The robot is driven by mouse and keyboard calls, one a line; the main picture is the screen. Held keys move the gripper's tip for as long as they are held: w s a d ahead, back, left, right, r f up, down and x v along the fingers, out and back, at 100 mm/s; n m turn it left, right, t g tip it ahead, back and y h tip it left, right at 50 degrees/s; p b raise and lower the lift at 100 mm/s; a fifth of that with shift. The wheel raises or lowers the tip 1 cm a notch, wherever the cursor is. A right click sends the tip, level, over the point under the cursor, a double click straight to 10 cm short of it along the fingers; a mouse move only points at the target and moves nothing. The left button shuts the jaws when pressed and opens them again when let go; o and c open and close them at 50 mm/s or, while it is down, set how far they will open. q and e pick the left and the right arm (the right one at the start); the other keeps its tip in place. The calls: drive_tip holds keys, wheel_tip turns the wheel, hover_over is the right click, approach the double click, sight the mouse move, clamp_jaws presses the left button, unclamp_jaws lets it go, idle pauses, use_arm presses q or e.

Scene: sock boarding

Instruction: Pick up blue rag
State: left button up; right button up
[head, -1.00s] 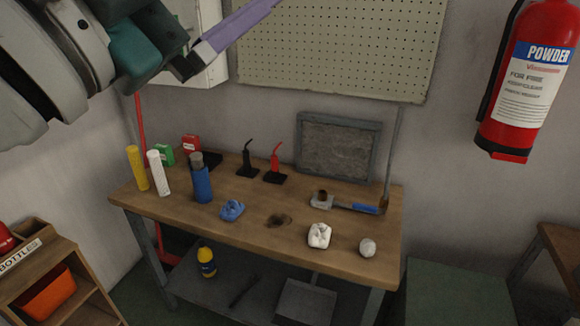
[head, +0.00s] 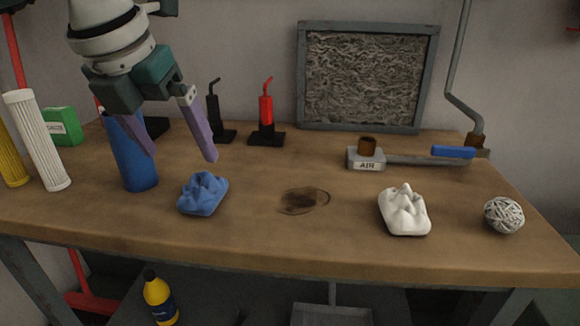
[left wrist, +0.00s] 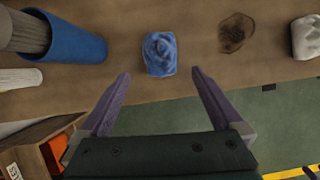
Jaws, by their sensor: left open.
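The blue rag (head: 203,194) is a crumpled lump on the wooden workbench, left of a dark stain. My left gripper (head: 182,157) is open and empty, its purple fingers pointing down above and behind the rag in the head view. In the left wrist view the rag (left wrist: 160,54) lies ahead of the two fingertips (left wrist: 159,75), roughly centred between them and not touched. My right gripper is not in view.
A blue cylinder (head: 139,170) stands close left of the rag, partly behind my gripper. White (head: 40,143) and yellow (head: 10,157) cylinders stand farther left. A white rag (head: 404,211), a ball of twine (head: 503,214) and an air valve (head: 366,158) are to the right.

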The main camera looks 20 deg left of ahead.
sight(198, 181)
use_arm(q)
drive_tip(key=x, duration=0.4)
drive_tip(key=shift+s+d+f, duration=0.1)
drive_tip(key=shift+f, duration=0.2)
drive_tip(key=b+x, duration=0.1)
drive_tip(key=x, duration=0.4)
drive_tip(key=shift+f, duration=0.1)
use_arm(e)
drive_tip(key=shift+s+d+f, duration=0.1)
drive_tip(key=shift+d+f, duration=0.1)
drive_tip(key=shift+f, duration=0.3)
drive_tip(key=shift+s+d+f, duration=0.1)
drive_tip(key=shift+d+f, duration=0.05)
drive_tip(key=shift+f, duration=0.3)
use_arm(q)
drive_tip(key=c, duration=1.3)
wheel_tip(198, 181, up, 20)
drive_tip(key=p, duration=0.2)
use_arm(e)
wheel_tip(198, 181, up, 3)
